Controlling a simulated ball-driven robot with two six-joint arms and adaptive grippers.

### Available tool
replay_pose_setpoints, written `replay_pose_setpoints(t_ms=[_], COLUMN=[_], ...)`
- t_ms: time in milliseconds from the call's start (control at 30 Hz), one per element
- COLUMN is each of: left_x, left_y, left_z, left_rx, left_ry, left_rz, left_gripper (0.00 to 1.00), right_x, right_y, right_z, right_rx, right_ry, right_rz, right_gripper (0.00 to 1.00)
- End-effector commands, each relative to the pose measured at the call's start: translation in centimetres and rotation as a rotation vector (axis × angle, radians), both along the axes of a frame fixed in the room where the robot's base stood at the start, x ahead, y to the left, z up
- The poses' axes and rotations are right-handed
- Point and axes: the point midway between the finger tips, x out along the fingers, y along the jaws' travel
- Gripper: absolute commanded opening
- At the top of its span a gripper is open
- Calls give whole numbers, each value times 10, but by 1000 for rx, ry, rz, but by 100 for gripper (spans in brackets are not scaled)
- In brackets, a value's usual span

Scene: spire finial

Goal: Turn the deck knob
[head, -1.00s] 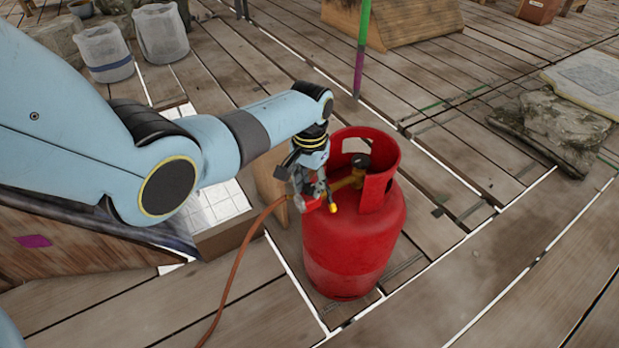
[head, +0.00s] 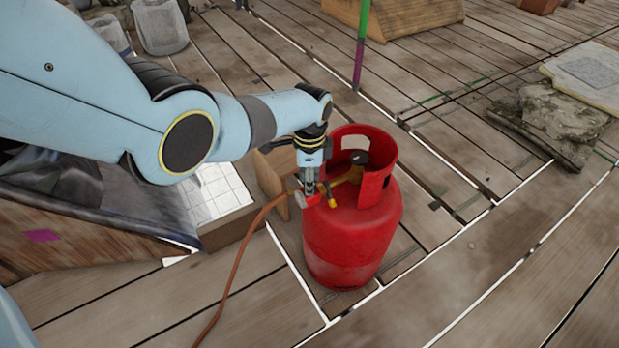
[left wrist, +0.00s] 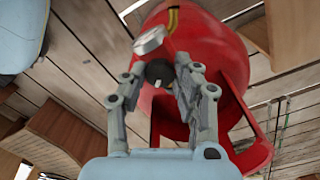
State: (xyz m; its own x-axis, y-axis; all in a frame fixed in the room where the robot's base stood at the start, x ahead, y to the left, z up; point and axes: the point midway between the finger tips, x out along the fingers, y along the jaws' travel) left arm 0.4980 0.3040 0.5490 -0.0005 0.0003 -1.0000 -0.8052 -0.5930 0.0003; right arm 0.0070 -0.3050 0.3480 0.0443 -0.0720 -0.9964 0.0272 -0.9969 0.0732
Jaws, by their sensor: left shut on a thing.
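A red gas cylinder (head: 352,240) stands upright on the deck with a collar around its top. A brass-coloured valve with a red and yellow fitting (head: 313,199) and an orange hose sits on its left side. My left gripper (head: 311,190) is at this fitting. In the left wrist view, the left gripper (left wrist: 162,72) has its fingers on both sides of a dark round knob (left wrist: 158,74) and is shut on it. The fingers partly hide the knob. My right gripper is not in view.
The orange hose (head: 245,245) runs down to the front left. A wooden box (head: 225,228) and a plank structure (head: 80,250) stand left of the cylinder. A green and purple pole (head: 361,45) rises behind. Stones (head: 550,120) lie right. The deck front right is clear.

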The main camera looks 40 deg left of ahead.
Motion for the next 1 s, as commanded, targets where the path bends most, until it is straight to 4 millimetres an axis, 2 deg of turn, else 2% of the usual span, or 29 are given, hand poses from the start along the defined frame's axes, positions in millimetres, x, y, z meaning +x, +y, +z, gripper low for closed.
replay_pose_setpoints(t_ms=[600, 1000], left_x=[1, 2], left_y=[0, 0], left_z=[0, 0], left_rx=[0, 0], left_ry=[-2, -2], left_rz=[-552, -747], left_gripper=[0, 0], right_x=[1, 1], right_y=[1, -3], right_z=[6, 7], right_rx=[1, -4], right_ry=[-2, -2], right_rz=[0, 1], right_gripper=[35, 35])
